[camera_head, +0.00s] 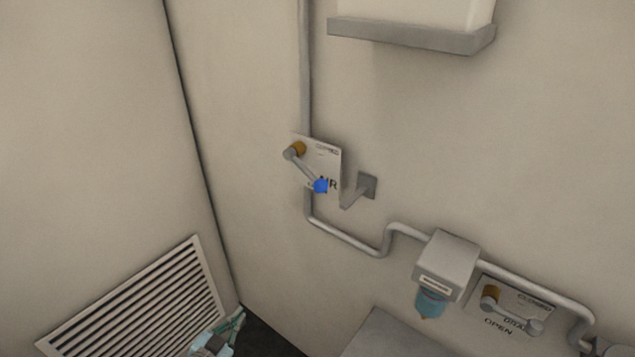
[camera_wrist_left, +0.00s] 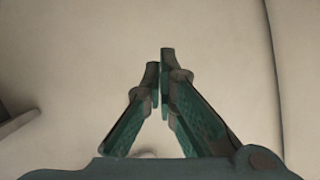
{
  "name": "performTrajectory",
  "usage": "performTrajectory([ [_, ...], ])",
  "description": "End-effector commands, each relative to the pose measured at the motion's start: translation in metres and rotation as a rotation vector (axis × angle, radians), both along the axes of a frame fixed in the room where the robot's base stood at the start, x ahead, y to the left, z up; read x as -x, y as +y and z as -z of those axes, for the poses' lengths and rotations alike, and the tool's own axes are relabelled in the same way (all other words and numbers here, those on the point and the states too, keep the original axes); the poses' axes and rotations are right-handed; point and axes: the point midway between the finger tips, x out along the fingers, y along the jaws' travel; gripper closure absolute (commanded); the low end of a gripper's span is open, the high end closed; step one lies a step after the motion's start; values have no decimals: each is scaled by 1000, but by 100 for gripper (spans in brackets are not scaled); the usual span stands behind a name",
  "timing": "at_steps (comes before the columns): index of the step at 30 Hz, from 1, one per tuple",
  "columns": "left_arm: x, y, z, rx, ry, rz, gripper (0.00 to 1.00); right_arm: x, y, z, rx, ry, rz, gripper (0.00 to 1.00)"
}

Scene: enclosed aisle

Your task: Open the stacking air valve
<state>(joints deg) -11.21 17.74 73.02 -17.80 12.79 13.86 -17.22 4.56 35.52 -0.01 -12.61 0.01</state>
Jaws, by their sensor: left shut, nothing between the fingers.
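The air valve is on the back wall in the head view. Its grey lever with a blue knob (camera_head: 321,186) slants down and right from a brass hub (camera_head: 299,148). Behind it is a pale label plate (camera_head: 325,160) with small lettering at the top and an "R" showing beside the knob; the knob covers part of the word. My left gripper (camera_head: 232,322) is at the bottom edge of the head view, low and left of the valve and well apart from it. In the left wrist view its fingers (camera_wrist_left: 160,68) meet at the tips with nothing between them. My right gripper is not in view.
A grey bracket (camera_head: 367,186) sticks out just right of the valve. A pipe (camera_head: 345,238) runs down to a filter unit with a blue bowl (camera_head: 430,303). A louvred vent (camera_head: 140,305) is on the left wall.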

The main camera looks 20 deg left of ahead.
Motion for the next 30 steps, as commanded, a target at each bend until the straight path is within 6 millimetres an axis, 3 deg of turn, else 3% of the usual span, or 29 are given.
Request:
performTrajectory([
  [1, -23, -9, -61, -23, -134, 73, 100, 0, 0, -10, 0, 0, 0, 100],
  [3, -42, -31, -143, -55, -326, 196, 100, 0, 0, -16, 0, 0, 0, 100],
  [6, -43, -70, -248, -105, -566, 385, 100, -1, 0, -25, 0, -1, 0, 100],
  [9, -24, -106, -321, -153, -742, 554, 100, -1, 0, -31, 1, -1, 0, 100],
  [10, -17, -115, -336, -166, -779, 596, 100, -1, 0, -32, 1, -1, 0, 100],
  [12, -4, -130, -359, -189, -843, 668, 100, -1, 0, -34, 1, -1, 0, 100],
  [15, 6, -140, -373, -204, -882, 718, 100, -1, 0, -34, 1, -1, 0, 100],
  [26, 5, -142, -375, -204, -887, 719, 100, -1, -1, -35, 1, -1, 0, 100],
  [30, -4, -153, -384, -203, -890, 718, 100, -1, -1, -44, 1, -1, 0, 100],
])
